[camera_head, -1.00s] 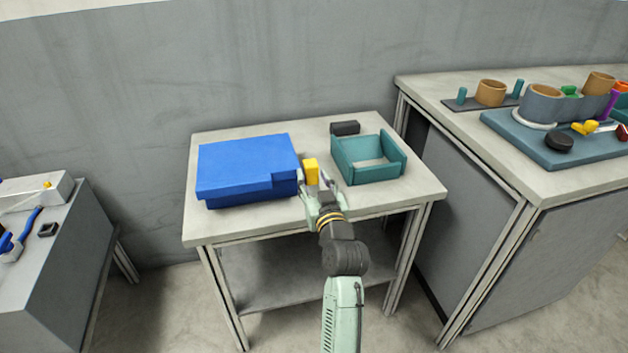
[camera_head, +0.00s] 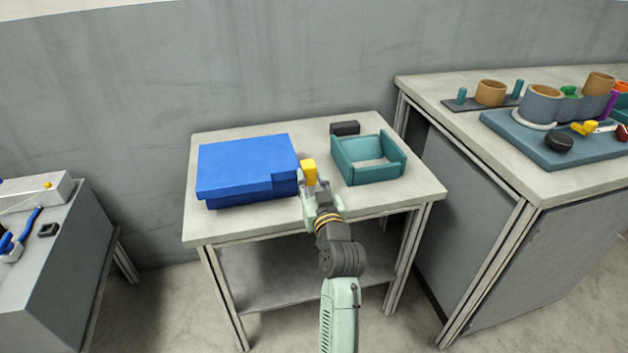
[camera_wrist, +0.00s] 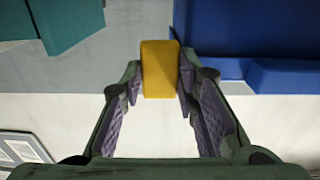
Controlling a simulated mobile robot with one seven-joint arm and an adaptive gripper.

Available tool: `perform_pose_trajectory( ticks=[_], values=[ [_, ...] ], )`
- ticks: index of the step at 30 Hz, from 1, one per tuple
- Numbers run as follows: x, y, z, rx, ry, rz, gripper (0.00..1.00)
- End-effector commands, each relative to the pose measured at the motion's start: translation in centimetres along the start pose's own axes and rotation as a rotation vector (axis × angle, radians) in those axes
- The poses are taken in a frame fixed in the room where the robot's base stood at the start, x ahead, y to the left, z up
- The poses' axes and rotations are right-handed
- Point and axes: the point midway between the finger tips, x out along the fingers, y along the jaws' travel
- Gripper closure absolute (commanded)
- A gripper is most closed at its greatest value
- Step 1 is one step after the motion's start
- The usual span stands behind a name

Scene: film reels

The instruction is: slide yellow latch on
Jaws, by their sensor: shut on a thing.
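The yellow latch (camera_head: 309,172) is a small block just right of the blue box (camera_head: 245,168) on the middle table. My gripper (camera_head: 312,185) is shut on the yellow latch, coming from the front of the table. In the wrist view the latch (camera_wrist: 160,69) sits between the two finger pads, which touch its sides. The blue box (camera_wrist: 262,30) shows at the upper right there, with a gap between it and the latch. The box has a stepped notch at its front right corner. Whether the latch rests on the table or is lifted, I cannot tell.
A teal open tray (camera_head: 372,170) stands right of my gripper, with a dark block (camera_head: 345,128) behind it. The right-hand table (camera_head: 520,183) holds several cups and parts. A grey cabinet with tools stands at far left.

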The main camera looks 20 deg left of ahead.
Motion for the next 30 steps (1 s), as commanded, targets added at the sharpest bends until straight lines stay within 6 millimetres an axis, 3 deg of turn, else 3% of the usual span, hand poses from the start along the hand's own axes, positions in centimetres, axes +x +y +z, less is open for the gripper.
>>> perform_pose_trajectory(
  ticks=[3,6,14,15,24,30],
  values=[
    [0.0,-2.2,-0.1,0.000,-0.004,-0.005,1.00],
    [0.0,-3.1,-0.1,0.000,-0.001,-0.003,1.00],
    [0.0,-3.2,0.0,0.000,0.000,-0.002,1.00],
    [0.0,-3.2,0.0,0.000,0.000,-0.002,0.71],
    [0.0,-3.2,0.0,0.000,0.000,-0.002,0.51],
    [0.0,-3.2,0.0,0.000,0.000,-0.002,0.51]
  ],
)
